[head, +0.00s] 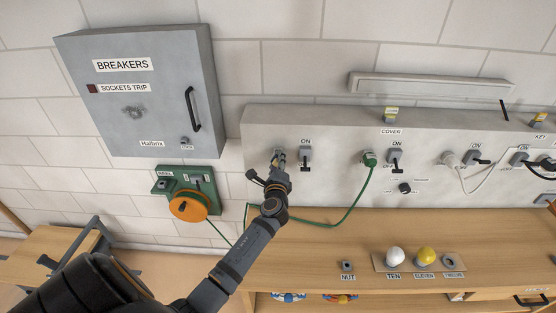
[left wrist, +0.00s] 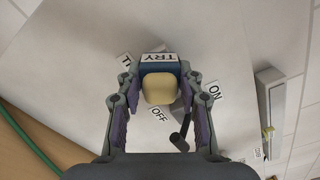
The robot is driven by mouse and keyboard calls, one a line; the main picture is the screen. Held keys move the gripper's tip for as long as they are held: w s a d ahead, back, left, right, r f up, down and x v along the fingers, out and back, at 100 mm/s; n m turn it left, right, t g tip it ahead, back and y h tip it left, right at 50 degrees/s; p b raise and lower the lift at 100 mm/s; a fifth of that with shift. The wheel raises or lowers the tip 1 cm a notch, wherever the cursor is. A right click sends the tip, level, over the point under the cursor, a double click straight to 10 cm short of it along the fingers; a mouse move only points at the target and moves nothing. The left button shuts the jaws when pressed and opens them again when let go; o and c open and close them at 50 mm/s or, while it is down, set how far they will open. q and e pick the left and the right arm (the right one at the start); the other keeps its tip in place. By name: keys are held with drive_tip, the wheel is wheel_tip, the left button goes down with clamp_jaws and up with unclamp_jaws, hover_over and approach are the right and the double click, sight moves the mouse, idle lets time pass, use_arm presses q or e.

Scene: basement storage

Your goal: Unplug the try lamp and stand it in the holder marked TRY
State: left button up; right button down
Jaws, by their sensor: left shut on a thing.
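The try lamp (left wrist: 160,88) has a cream dome and a blue body with a TRY label. In the left wrist view it sits between the fingers of my left gripper (left wrist: 158,92), which is shut on it. In the head view my left gripper (head: 279,163) is at the leftmost socket position of the grey wall panel (head: 335,160), left of an ON/OFF switch (head: 305,155). I cannot tell whether the lamp is fully seated in the socket. The fingers hide most of it in the head view. No holder marked TRY can be made out. My right gripper is not in view.
A green plug (head: 369,158) with a cord sits in the panel to the right, leading toward an orange cable reel (head: 189,206). A white plug (head: 449,160) is further right. The bench (head: 300,243) below carries white and yellow bulbs (head: 395,257). A breaker box (head: 140,90) hangs upper left.

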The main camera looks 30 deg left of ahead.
use_arm(q)
clamp_jaws()
drive_tip(key=shift+s+d, duration=0.1)
drive_tip(key=shift+s+d, duration=0.15)
drive_tip(key=shift+s, duration=0.1)
drive_tip(key=shift+s+d, duration=0.1)
drive_tip(key=shift+s, duration=0.1)
drive_tip(key=shift+s, duration=0.1)
drive_tip(key=shift+p+v, duration=0.3)
drive_tip(key=shift+v, duration=0.85)
drive_tip(key=shift+w, duration=0.2)
drive_tip(key=shift+b+x, duration=0.3)
drive_tip(key=shift+x, duration=1.4)
